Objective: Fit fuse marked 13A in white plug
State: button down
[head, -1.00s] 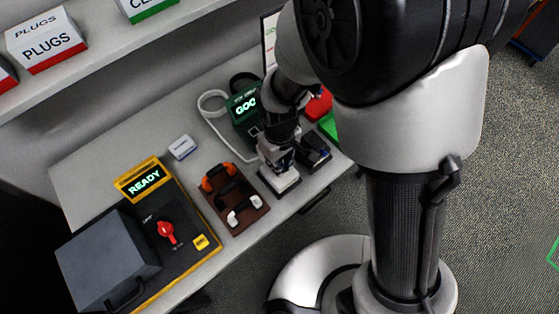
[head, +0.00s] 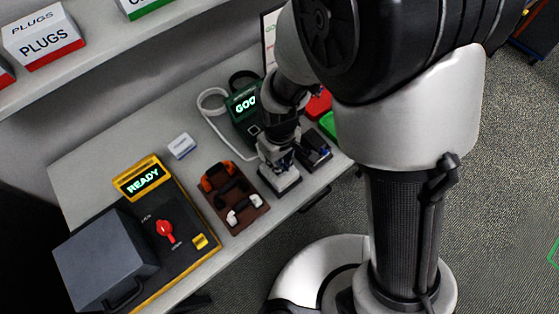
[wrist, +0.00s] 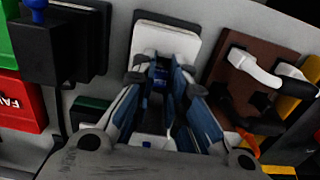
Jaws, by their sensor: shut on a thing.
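In the head view the pad (head: 287,185) shows below my gripper (head: 279,163), near the table's front edge. My gripper also shows in the wrist view (wrist: 160,77), its fingers pointing at the plug. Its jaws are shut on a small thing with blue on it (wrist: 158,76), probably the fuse. The fingers hide most of it, and no 13A marking is readable. I cannot tell whether it touches the plug.
A brown rack (head: 217,203) with orange, black and white pieces stands left of my gripper. A green meter (head: 245,106) and its white cable are behind. A black device (head: 314,150) is close on the right. A tester (head: 145,178) reads READY. A small white box (head: 182,146) lies behind the rack.

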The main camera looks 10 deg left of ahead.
jog(key=c, duration=1.5)
grip_release()
jog(key=shift+o, duration=0.2)
jog(key=o, duration=0.5)
jog(key=shift+r+p, duration=3.25)
jog(key=shift+r, duration=0.8)
